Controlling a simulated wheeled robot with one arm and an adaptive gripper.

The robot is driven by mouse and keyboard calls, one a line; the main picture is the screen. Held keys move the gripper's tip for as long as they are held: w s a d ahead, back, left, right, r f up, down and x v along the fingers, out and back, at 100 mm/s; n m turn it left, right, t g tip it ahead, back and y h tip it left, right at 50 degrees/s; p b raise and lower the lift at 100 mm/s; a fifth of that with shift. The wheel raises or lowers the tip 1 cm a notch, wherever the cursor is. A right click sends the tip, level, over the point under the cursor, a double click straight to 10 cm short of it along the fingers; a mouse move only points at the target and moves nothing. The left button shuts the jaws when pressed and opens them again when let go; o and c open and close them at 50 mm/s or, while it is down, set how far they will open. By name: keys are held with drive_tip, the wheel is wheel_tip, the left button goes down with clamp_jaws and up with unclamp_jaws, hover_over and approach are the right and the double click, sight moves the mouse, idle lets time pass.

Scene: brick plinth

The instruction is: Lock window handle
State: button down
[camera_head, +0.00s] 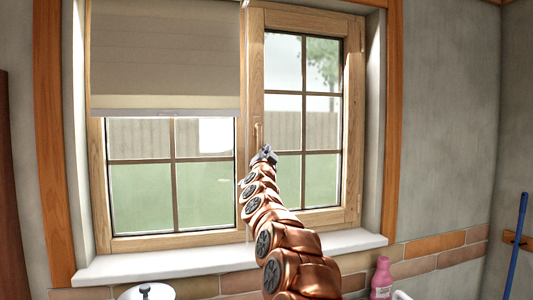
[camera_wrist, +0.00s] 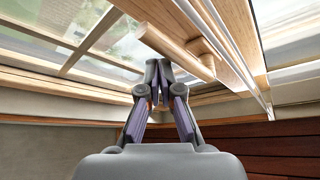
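The window handle (camera_head: 256,134) is a small light-wood bar on the upright frame between the two window halves, and it stands about upright in the head view. In the wrist view the handle (camera_wrist: 175,50) shows close up as a rounded bar on a short stem. My gripper (camera_head: 266,152) is just below the handle in the head view. In the wrist view my gripper (camera_wrist: 158,70) has its fingertips together, near the bar's underside, with nothing seen between them. Whether the tips touch the bar cannot be told.
The right window sash (camera_head: 301,94) looks closed against its frame. A blind (camera_head: 165,50) covers the upper left half. A white sill (camera_head: 200,262) runs below. A pink bottle (camera_head: 381,278) and a blue pole (camera_head: 516,245) stand at lower right.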

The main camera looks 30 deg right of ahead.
drive_tip(key=s+a+b, duration=0.3)
drive_tip(key=s, duration=0.6)
idle(0.9)
drive_tip(key=shift+a, duration=0.1)
idle(0.4)
